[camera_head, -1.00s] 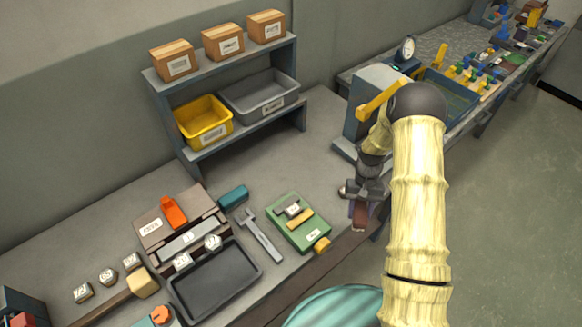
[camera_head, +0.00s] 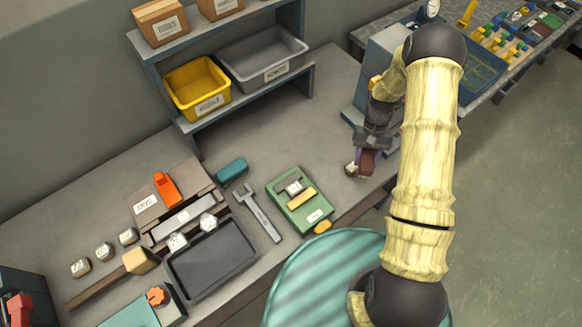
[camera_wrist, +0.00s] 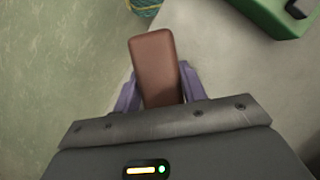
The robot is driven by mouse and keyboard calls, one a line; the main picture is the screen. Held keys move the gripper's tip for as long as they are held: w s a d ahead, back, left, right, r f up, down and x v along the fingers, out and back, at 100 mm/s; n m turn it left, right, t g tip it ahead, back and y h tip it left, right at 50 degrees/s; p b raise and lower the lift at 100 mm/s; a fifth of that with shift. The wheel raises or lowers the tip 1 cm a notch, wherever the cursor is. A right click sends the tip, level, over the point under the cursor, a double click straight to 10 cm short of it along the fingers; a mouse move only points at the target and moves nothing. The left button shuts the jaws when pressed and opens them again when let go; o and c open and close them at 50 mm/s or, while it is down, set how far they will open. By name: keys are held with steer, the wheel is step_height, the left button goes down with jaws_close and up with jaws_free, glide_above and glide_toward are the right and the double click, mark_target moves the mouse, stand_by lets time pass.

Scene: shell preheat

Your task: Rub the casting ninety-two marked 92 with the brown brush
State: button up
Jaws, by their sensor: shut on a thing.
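My gripper (camera_head: 369,150) is shut on the brown brush (camera_wrist: 153,65), a rounded brown block between purple fingers in the wrist view. In the head view the brush (camera_head: 367,163) hangs near the bench's front edge, right of the green fixture. Small pale castings with number labels stand on the bench: three in a row at left (camera_head: 81,267) (camera_head: 104,252) (camera_head: 128,236), and two by the black tray, one left (camera_head: 177,242) and one right (camera_head: 208,222). Their numbers are too small for me to tell which is 92. No casting shows in the wrist view.
The green fixture (camera_head: 313,217) lies between the brush and the castings, with a grey wrench (camera_head: 262,218) and a black tray (camera_head: 212,262) further left. A shelf with yellow (camera_head: 198,88) and grey (camera_head: 263,57) bins stands behind. Bench behind the fixture is clear.

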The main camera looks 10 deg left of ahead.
steer(key=s+a+r+n+t+h+p, duration=0.1)
steer(key=s+a+r+n+p, duration=0.1)
steer(key=s+a+n, duration=0.2)
steer(key=s+a+r+n+t+h+p, duration=0.2)
steer(key=s+a+r+n+p, duration=0.1)
steer(key=a+n, duration=0.5)
steer(key=s+a+r+n+t+h+p, duration=0.1)
steer(key=s+a+n, duration=0.4)
steer(key=a, duration=0.5)
steer(key=shift+r+n+t+h+p, duration=0.3)
steer(key=shift+r+n+p, duration=0.3)
steer(key=shift+r+p, duration=0.3)
steer(key=shift+s, duration=0.1)
